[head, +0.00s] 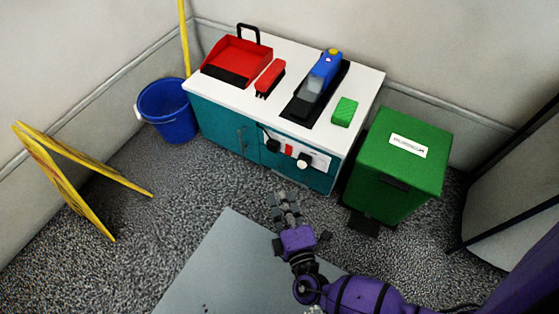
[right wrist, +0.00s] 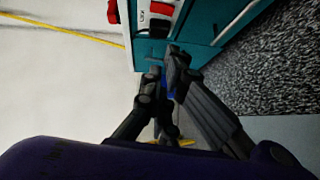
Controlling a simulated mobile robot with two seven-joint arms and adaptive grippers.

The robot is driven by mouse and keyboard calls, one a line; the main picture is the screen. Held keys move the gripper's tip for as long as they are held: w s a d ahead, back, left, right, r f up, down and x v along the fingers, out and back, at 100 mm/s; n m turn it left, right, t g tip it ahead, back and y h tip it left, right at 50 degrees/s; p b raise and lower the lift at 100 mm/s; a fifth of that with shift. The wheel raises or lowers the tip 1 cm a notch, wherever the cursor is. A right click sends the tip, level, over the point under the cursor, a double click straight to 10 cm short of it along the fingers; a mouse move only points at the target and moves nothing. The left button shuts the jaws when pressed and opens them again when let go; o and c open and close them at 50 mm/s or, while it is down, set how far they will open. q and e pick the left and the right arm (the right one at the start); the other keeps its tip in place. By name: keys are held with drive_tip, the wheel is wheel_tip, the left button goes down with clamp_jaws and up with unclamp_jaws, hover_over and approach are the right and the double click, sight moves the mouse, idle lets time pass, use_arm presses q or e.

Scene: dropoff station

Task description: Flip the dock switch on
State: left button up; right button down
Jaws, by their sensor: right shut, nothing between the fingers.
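A white panel (head: 316,157) is on the front of the teal cabinet. The switch's position is too small to tell. My right gripper (head: 284,196) is in front of and below the panel, apart from it, shut and empty. In the right wrist view its fingertips (right wrist: 171,62) meet near the teal cabinet front, with a red patch on the white panel (right wrist: 161,8) at the top edge, partly cut off. My left gripper is not in view.
On the cabinet top (head: 300,50) are a red dustpan (head: 238,58), a red brush (head: 270,76), a blue-and-grey device (head: 322,75) and a green block (head: 345,111). A green bin (head: 402,165) stands right. A blue bucket (head: 167,110) and yellow folding sign (head: 65,180) stand left.

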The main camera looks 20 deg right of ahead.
sight(288, 151)
use_arm(q)
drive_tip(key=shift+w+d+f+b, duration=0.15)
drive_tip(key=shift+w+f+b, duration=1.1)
drive_tip(key=shift+b, duration=0.95)
use_arm(e)
drive_tip(key=shift+w+d+f, duration=0.25)
drive_tip(key=shift+w+d, duration=0.5)
drive_tip(key=shift+w, duration=1.35)
drive_tip(key=shift+w+d+f, duration=0.2)
drive_tip(key=shift+w+d, duration=0.5)
drive_tip(key=shift+w, duration=1.35)
drive_tip(key=shift+w+d+f, duration=0.25)
drive_tip(key=shift+w+d, duration=0.5)
drive_tip(key=shift+w, duration=1.35)
